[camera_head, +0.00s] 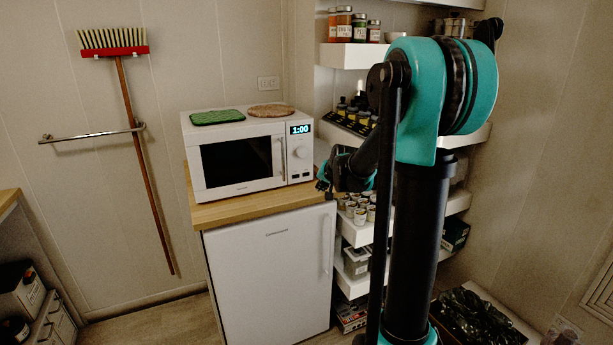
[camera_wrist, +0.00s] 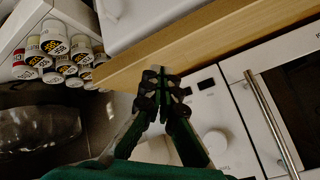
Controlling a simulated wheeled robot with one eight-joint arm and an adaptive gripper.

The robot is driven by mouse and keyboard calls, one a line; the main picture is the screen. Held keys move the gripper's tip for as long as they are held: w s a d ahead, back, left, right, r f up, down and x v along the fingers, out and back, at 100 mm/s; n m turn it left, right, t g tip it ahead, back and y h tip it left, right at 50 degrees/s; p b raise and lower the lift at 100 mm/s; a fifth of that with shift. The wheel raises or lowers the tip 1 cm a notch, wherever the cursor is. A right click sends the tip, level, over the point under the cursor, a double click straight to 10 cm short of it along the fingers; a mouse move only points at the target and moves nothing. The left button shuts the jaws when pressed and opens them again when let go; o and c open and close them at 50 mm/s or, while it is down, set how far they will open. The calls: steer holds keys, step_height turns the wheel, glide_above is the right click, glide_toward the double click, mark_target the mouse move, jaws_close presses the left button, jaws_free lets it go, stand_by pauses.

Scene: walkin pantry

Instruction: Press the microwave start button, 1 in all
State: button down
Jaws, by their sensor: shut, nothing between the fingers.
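The white microwave (camera_head: 236,180) stands on a wooden counter, its display (camera_head: 300,129) reading 1:00, with a round knob (camera_head: 300,141) below. My gripper (camera_head: 325,184) is shut and empty, just right of the microwave's lower front corner in the head view. In the wrist view my gripper (camera_wrist: 163,82) has its fingertips together beside the control panel, between the counter edge and the knob (camera_wrist: 217,143). The display is hidden in the wrist view.
The wooden counter edge (camera_wrist: 200,45) runs close by the fingertips, above a white fridge (camera_head: 268,275). White shelves with small jars (camera_head: 360,209) stand close on the right. The microwave door handle (camera_wrist: 271,125) sticks out beside the panel. A green mat (camera_head: 217,117) lies on top.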

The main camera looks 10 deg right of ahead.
mark_target(306, 174)
steer(key=shift+w+a, duration=0.45)
steer(key=shift+w, duration=0.95)
steer(key=shift+w+a, duration=0.45)
steer(key=shift+w, duration=0.9)
steer(key=shift+w+a, duration=0.45)
steer(key=shift+w, duration=0.95)
steer(key=shift+w, duration=0.15)
steer(key=shift+w+a, duration=0.15)
steer(key=shift+w, duration=0.1)
